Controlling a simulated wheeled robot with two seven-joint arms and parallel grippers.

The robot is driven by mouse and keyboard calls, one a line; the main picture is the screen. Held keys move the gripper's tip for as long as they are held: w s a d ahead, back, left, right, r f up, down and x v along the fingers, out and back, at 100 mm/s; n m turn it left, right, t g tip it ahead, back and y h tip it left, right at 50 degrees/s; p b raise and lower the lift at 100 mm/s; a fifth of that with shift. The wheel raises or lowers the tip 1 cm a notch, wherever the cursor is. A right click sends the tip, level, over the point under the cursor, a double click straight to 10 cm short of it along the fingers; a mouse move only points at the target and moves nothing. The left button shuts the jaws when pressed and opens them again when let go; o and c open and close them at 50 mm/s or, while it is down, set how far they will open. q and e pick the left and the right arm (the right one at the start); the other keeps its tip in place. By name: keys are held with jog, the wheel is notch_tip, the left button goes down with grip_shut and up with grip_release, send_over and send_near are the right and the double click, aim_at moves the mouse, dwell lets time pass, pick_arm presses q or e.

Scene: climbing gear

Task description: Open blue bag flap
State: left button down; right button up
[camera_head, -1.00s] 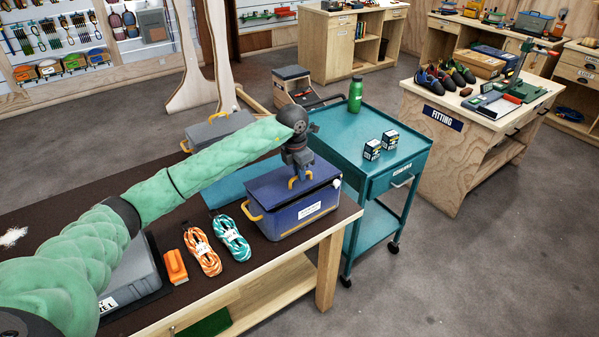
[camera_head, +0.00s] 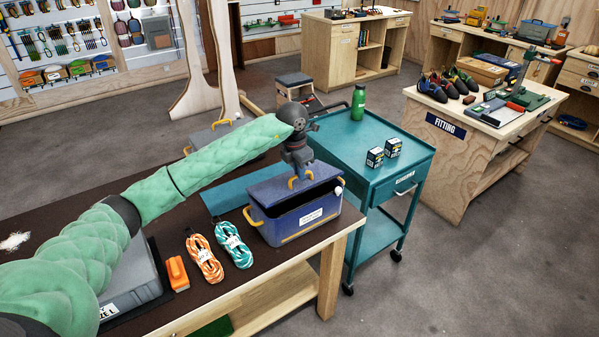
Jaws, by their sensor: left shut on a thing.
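The blue bag (camera_head: 300,228) stands on the near workbench, with a white label on its front and yellow side handles. Its blue flap (camera_head: 322,176) is tilted up at the front, and a dark gap shows between flap and body. My left gripper (camera_head: 299,181) is above the bag, pointing down, shut on the yellow flap handle (camera_head: 293,183). The fingertips are small and partly hidden in this view. My right gripper is not in view.
Orange rope (camera_head: 205,258), teal rope (camera_head: 233,244) and an orange block (camera_head: 178,273) lie left of the bag on the workbench (camera_head: 110,205). A teal cart (camera_head: 345,140) with a green bottle (camera_head: 358,102) and two small boxes stands close on the right.

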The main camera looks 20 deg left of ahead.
pick_arm(q)
jog(key=shift+w+a+r, duration=0.45)
jog(key=shift+a+r, duration=0.1)
jog(key=shift+r, duration=0.1)
jog(key=shift+a+r, duration=0.15)
jog(key=shift+w+a+r, duration=0.1)
jog(key=shift+w, duration=0.05)
jog(key=c, duration=0.8)
grip_release()
jog(key=shift+r, duration=0.15)
